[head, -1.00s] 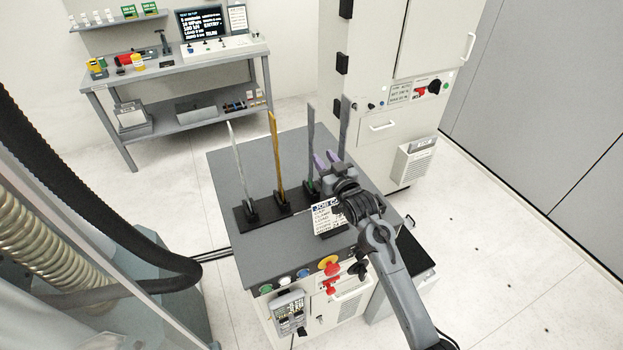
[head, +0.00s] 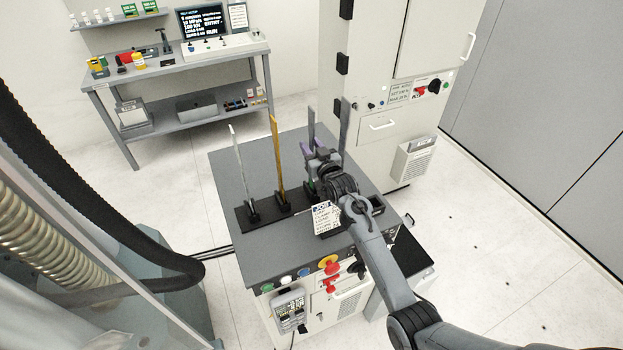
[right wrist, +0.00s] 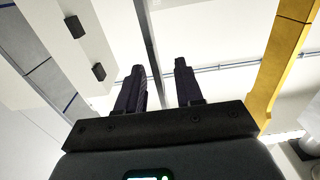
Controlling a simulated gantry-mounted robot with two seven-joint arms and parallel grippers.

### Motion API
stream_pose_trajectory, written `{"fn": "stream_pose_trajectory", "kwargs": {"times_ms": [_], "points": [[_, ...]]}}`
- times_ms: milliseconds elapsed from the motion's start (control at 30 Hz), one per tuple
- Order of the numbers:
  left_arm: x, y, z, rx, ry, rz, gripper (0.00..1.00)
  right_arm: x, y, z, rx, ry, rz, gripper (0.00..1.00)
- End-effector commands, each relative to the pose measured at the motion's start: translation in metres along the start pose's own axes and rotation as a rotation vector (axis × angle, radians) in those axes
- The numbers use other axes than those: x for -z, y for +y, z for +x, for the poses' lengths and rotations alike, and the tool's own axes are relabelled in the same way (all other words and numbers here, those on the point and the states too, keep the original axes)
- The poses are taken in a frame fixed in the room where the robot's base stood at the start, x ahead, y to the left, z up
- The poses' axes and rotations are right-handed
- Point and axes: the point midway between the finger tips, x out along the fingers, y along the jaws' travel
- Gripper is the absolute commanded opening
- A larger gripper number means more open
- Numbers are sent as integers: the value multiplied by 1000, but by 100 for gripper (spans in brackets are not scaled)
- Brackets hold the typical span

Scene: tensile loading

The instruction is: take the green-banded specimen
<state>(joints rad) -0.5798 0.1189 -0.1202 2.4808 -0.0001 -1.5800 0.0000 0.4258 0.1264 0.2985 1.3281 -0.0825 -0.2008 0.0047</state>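Several thin upright specimens stand in a black rack (head: 267,212) on the grey cart top. The third from the left, grey with a bit of green low down, is the green-banded specimen (head: 311,122). No firm contact is visible. My left gripper is not in view.
A pale specimen (head: 238,165) and a gold specimen (head: 277,160) stand to the left. Another grey specimen (head: 345,125) stands close on the right. A job card (head: 322,215) stands in front. A cabinet (head: 370,100) is behind; a workbench (head: 175,69) is at the back left.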

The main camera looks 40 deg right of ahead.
Motion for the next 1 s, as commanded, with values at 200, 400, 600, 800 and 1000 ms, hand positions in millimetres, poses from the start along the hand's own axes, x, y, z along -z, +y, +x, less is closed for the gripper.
{"fn": "stream_pose_trajectory", "kwargs": {"times_ms": [200, 400, 600, 800, 1000], "points": [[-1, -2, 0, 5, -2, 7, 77, 0, 0, 0, 0, 0, 0, 35], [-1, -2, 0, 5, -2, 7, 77, 0, 0, 0, 0, 0, 0, 4], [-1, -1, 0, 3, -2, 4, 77, 0, 0, 0, 0, 0, 0, 0], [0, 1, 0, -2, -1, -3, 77, 0, 0, 0, 0, 0, 0, 0], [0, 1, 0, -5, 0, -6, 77, 0, 0, 0, 0, 0, 0, 0]]}}
